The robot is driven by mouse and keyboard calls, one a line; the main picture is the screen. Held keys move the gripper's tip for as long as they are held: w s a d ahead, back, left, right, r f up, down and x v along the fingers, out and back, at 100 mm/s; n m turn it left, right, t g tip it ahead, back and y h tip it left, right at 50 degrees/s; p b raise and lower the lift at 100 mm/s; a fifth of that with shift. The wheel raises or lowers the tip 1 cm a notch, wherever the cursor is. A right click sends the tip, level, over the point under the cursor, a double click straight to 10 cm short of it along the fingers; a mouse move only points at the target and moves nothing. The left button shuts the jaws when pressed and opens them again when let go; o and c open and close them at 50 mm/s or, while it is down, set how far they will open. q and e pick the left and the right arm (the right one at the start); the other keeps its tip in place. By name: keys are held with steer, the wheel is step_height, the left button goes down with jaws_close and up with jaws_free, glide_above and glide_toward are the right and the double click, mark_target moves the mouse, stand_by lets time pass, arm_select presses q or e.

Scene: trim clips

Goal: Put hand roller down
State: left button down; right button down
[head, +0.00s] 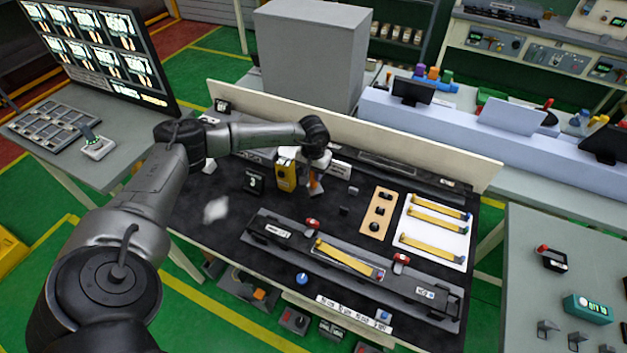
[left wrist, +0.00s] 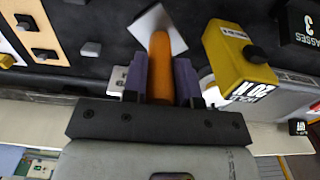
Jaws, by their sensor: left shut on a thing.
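The hand roller shows as an orange handle (head: 316,187) at the back middle of the black work table, and it also shows in the left wrist view (left wrist: 161,60). My left gripper (left wrist: 160,82) is shut on this handle, one finger on each side. In the head view, the gripper (head: 317,168) hangs over the table just right of a yellow block. A pale grey piece (left wrist: 156,22) shows at the handle's far end; I cannot tell whether it belongs to the roller. I cannot tell whether the roller touches the table. My right gripper is not in view.
The yellow block marked 20 N (head: 286,174) stands close beside the gripper. A black sign (head: 254,180) is left of it. A wooden holder (head: 379,213) and a white tray (head: 409,246) with yellow strips lie right. A long fixture (head: 420,287) spans the front.

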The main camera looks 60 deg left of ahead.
mark_target(313, 180)
arm_select(q)
steer(key=shift+f+p, duration=0.3)
steer(key=shift+f, duration=1.65)
